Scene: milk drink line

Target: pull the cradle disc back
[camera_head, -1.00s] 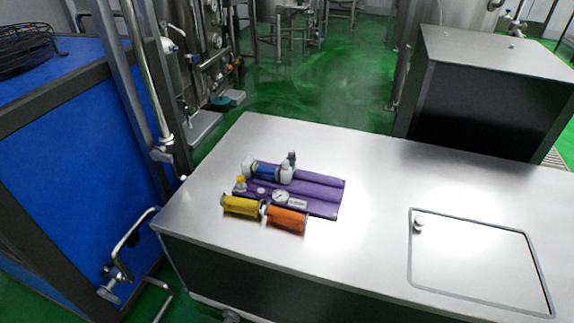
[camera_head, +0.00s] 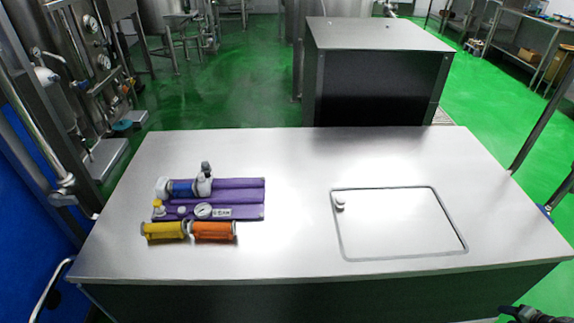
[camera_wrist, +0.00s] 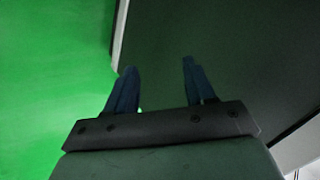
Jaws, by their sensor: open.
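A purple ribbed cradle (camera_head: 240,187) lies on the left part of the steel table top. A white round dial (camera_head: 203,211) sits at its front; I cannot tell whether a separate cradle disc shows. A blue and white fitting (camera_head: 182,188) lies along its back left, with a white upright piece beside it. A yellow cylinder (camera_head: 163,231) and an orange cylinder (camera_head: 213,231) lie end to end along its front. My gripper (camera_wrist: 159,64) is open and empty in the wrist view, its blue fingers apart beside a dark surface and green floor, away from the cradle.
The steel table (camera_head: 285,255) is clear apart from the cradle group. A framed hatch panel (camera_head: 400,222) with a white knob (camera_head: 340,204) is set in its right half. A steel cabinet (camera_head: 378,75) stands behind the table, and process equipment stands at the back left.

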